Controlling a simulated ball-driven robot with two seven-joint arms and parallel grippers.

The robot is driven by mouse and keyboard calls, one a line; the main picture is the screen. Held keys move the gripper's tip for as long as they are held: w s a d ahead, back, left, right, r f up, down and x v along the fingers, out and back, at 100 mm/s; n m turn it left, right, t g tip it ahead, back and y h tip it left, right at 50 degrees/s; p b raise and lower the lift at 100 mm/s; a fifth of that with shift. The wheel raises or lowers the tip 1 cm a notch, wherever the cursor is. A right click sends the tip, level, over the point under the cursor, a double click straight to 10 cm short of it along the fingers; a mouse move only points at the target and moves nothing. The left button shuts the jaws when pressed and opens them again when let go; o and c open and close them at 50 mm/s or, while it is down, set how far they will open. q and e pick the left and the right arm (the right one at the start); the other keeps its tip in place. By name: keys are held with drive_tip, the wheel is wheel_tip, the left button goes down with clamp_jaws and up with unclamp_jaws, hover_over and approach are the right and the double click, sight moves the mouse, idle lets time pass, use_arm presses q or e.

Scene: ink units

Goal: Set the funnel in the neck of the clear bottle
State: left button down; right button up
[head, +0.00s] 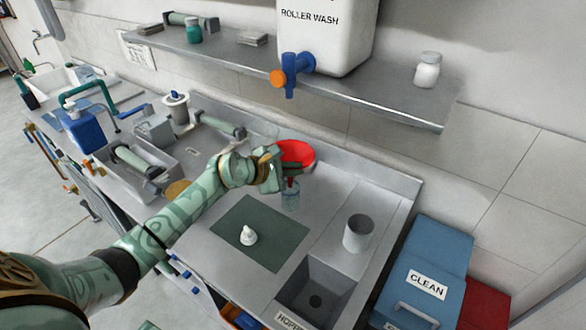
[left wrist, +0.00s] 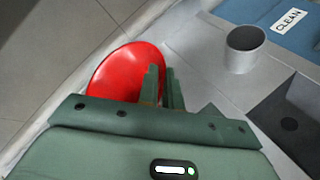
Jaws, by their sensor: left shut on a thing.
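The red funnel (head: 296,152) is at the end of my left arm, above the back of the counter. My left gripper (head: 285,180) is shut on it. In the left wrist view the funnel's wide red bowl (left wrist: 125,72) lies beside the two green fingers (left wrist: 165,88); its spout is hidden there. My right gripper is not in view.
A white-capped small bottle (head: 248,236) stands on the dark green mat (head: 270,222). A grey cup (head: 357,233) stands to the right, behind the hopper sink (head: 318,290). A shelf (head: 340,95) with a white tank (head: 325,35) and blue tap (head: 292,70) overhangs the back.

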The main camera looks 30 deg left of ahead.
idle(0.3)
use_arm(q)
drive_tip(key=shift+f+b, duration=0.35)
drive_tip(key=shift+f, duration=0.05)
drive_tip(key=c, duration=1.8)
unclamp_jaws()
drive_tip(key=shift+c, duration=0.2)
drive_tip(key=p+v, duration=0.5)
drive_tip(key=v, duration=0.6)
